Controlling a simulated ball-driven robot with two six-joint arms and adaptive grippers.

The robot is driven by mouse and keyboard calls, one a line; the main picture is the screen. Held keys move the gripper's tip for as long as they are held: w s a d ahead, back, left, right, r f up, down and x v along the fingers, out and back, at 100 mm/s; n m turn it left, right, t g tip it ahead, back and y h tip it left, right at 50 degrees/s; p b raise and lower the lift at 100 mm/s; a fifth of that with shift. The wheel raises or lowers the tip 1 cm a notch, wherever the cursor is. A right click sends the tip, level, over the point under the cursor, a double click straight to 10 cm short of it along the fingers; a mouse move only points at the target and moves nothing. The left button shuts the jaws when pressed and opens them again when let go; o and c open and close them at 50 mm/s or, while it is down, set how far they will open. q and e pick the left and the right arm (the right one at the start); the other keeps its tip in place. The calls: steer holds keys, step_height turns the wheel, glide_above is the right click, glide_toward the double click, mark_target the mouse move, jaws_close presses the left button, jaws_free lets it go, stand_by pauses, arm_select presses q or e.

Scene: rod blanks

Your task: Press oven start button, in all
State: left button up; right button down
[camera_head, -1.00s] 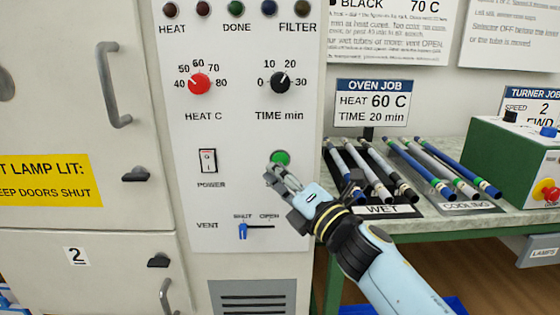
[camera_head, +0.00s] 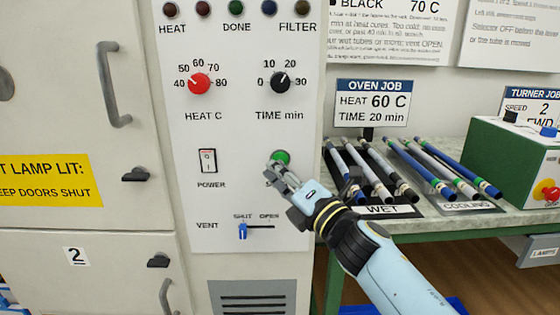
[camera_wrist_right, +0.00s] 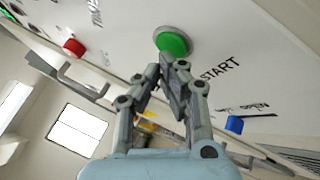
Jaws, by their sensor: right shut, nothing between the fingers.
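The green start button (camera_head: 281,157) is on the white oven panel (camera_head: 305,215), below the time knob. My right gripper (camera_head: 271,169) is shut and empty, with its fingertips at the lower left of the button in the head view. In the right wrist view the button (camera_wrist_right: 172,42) shows just beyond the shut fingertips (camera_wrist_right: 171,62), with the START label beside it. I cannot tell whether the tips touch the button. The gripper hides most of the label in the head view. My left gripper is not in view.
The panel also has a red heat knob (camera_head: 199,84), a black time knob (camera_head: 280,83), a power switch (camera_head: 208,161) and a blue vent slider (camera_head: 242,231). Several rods (camera_head: 390,170) lie on the bench to the right. A green turner box (camera_head: 510,158) stands beyond them.

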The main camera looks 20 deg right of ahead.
steer(key=shift+w+d, duration=0.1)
steer(key=shift+w, duration=0.25)
stand_by(0.3)
steer(key=shift+s, duration=0.1)
steer(key=shift+s+a, duration=0.2)
steer(key=shift+s, duration=0.5)
steer(key=shift+s, duration=0.1)
steer(key=s, duration=0.2)
steer(key=s+a+p, duration=0.1)
steer(key=s, duration=0.1)
steer(key=shift+s+a, duration=0.2)
steer(key=shift+s, duration=0.1)
stand_by(0.7)
